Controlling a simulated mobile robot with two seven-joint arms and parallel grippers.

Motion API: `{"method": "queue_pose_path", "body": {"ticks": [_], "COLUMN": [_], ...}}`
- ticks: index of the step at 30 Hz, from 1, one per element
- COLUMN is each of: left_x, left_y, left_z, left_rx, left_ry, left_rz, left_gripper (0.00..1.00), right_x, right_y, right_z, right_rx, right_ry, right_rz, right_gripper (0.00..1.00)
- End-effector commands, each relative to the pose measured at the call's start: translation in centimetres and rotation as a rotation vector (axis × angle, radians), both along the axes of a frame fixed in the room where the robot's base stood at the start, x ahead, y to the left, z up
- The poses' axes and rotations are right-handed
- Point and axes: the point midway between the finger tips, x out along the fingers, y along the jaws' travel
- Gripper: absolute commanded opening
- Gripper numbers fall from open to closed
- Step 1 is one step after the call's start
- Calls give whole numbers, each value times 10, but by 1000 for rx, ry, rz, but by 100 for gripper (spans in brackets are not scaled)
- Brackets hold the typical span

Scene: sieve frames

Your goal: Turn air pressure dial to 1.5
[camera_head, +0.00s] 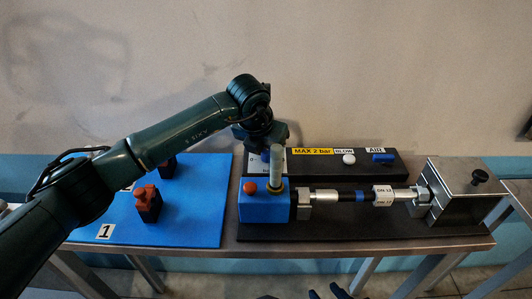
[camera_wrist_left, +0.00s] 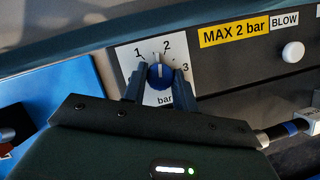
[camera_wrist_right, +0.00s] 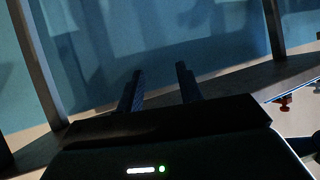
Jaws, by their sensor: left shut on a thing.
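The blue air pressure dial (camera_wrist_left: 160,77) sits on a white scale plate (camera_wrist_left: 152,53) marked 1, 2, 3 and "bar". Its white pointer mark faces up, between 1 and 2. My left gripper (camera_wrist_left: 160,82) is shut on the dial, one finger on each side. In the head view my left gripper (camera_head: 264,150) reaches down to the scale plate (camera_head: 280,162), hiding most of it. My right gripper (camera_wrist_right: 158,85) is open and empty; its fingertips (camera_head: 328,293) show at the head view's bottom edge.
The dark panel (camera_head: 325,165) has a "MAX 2 bar" label (camera_head: 313,151), a white BLOW button (camera_head: 348,158) and a blue AIR switch (camera_head: 383,158). In front stand a blue block (camera_head: 260,208) with an upright tube (camera_head: 275,170), and a metal clamp (camera_head: 465,205). A blue mat (camera_head: 200,210) lies left.

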Motion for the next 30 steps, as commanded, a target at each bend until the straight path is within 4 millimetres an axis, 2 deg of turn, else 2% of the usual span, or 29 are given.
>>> {"method": "queue_pose_path", "body": {"ticks": [4, 12, 27, 28, 30], "left_x": [0, 0, 0, 0, 0], "left_y": [0, -1, -1, -1, -1], "left_z": [-1, 0, 1, 1, 1], "left_rx": [1, 0, 0, 0, 0], "left_ry": [-2, 0, 2, 2, 1], "left_rz": [83, 169, 187, 187, 187], "left_gripper": [5, 5, 5, 29, 35], "right_x": [1, 4, 3, 3, 2], "right_y": [-1, -1, 0, 0, 0], "right_z": [-6, -4, -5, -5, -6], "right_rx": [15, 36, 36, 36, 34], "right_ry": [0, -10, -6, -5, -4], "right_rz": [-10, -24, -21, -20, -19], "right_gripper": [36, 36, 36, 36, 36]}}
